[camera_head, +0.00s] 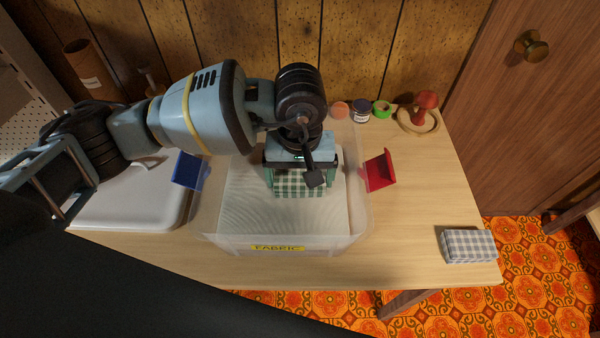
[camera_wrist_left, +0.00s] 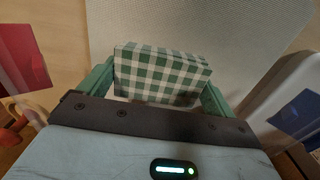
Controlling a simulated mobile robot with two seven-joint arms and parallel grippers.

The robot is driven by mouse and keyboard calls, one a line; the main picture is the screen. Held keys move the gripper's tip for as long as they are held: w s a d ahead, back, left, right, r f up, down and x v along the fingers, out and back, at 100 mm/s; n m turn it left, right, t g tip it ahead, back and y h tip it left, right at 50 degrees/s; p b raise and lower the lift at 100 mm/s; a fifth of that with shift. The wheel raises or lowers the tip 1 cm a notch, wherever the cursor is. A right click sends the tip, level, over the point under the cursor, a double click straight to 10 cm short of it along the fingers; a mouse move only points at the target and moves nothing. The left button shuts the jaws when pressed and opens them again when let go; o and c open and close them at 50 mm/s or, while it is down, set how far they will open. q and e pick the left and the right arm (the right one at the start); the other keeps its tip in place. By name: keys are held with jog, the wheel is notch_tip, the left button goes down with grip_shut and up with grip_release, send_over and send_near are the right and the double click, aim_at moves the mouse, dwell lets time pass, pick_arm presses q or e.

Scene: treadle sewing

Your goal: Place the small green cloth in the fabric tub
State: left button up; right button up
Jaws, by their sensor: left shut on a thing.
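The small green cloth is a green-and-white checked folded bundle (camera_head: 298,186), seen in the head view under my left gripper (camera_head: 297,175). In the left wrist view the cloth (camera_wrist_left: 160,75) sits between the two green fingers of my left gripper (camera_wrist_left: 158,88), which is shut on it. The fabric tub (camera_head: 232,240) is a clear bin with a yellow "FABRIC" label, a blue handle on the left and a red one on the right. My left gripper holds the cloth over the tub's inside; I cannot tell its height above the pale bottom. My right gripper is not in view.
A grey checked folded cloth (camera_head: 468,246) lies at the table's right front corner. Several small jars and a red mushroom-shaped thing (camera_head: 425,108) stand at the back right. A white tray (camera_head: 130,195) is left of the tub. The table's right side is mostly clear.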

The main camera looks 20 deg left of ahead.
aim_at(300, 176)
pick_arm(q)
jog(key=o, duration=0.7)
jog(key=shift+f, duration=0.1)
notch_tip(300, 176, up, 12)
jog(key=shift+r, duration=0.2)
